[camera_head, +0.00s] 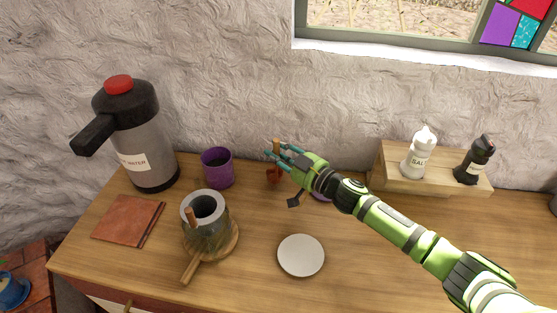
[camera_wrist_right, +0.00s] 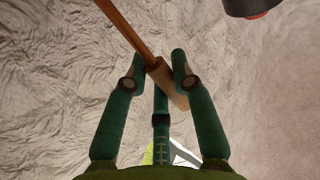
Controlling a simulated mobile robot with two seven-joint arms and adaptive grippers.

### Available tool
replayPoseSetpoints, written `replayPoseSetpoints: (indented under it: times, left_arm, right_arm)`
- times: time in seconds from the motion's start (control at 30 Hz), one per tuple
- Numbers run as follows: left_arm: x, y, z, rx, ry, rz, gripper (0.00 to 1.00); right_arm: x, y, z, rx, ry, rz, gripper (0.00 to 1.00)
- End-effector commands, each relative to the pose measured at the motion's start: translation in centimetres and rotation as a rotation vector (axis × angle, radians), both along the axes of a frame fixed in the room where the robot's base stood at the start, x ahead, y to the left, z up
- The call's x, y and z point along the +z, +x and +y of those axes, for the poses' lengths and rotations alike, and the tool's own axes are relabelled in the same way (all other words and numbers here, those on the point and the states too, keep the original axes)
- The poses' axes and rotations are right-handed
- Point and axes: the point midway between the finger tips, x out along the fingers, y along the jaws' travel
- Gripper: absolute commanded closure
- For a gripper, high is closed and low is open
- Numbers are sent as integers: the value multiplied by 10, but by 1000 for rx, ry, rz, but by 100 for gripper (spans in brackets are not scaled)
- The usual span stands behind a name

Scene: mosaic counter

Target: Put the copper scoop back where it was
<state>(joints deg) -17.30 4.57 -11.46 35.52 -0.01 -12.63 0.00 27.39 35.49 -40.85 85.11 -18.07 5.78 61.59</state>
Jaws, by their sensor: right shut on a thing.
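My right gripper (camera_head: 287,158) reaches in from the right, above the back of the counter near the wall. Its teal fingers are closed around the scoop's wooden handle; the wrist view shows the fingers (camera_wrist_right: 160,82) on both sides of the pale handle end (camera_wrist_right: 172,92). The copper scoop (camera_head: 273,175) hangs below the fingers in the head view, its copper part low and close to the counter. I cannot tell whether it touches the counter. In the wrist view its copper-coloured shaft (camera_wrist_right: 127,27) runs to the upper left. My left gripper is not in view.
A purple cup (camera_head: 217,169) stands left of the scoop; another purple item (camera_head: 322,196) is partly hidden under my arm. A grey pot (camera_head: 205,209) on a wooden board, a white plate (camera_head: 301,256), a flask (camera_head: 138,137) and a shelf with salt (camera_head: 419,155) stand around.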

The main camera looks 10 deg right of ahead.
Motion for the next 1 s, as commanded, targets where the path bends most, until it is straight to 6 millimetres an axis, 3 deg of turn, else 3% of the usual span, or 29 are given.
replayPoseSetpoints:
  times: [0.1, 0.2, 0.6, 0.63, 0.7, 1.0]
  left_arm:
    - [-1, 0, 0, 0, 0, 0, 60]
    - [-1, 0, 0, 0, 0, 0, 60]
    - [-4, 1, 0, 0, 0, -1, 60]
    - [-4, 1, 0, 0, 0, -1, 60]
    - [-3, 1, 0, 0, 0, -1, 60]
    - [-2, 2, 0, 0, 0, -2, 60]
  right_arm:
    - [-21, -1, 1, -1, 3, 4, 100]
    - [-29, -1, 0, 0, 3, 3, 100]
    - [-35, -1, 0, 0, 1, 2, 100]
    - [-35, -1, 0, 0, 1, 3, 71]
    - [-34, -1, 0, 0, 1, 3, 51]
    - [-34, -1, 0, 0, 1, 3, 51]
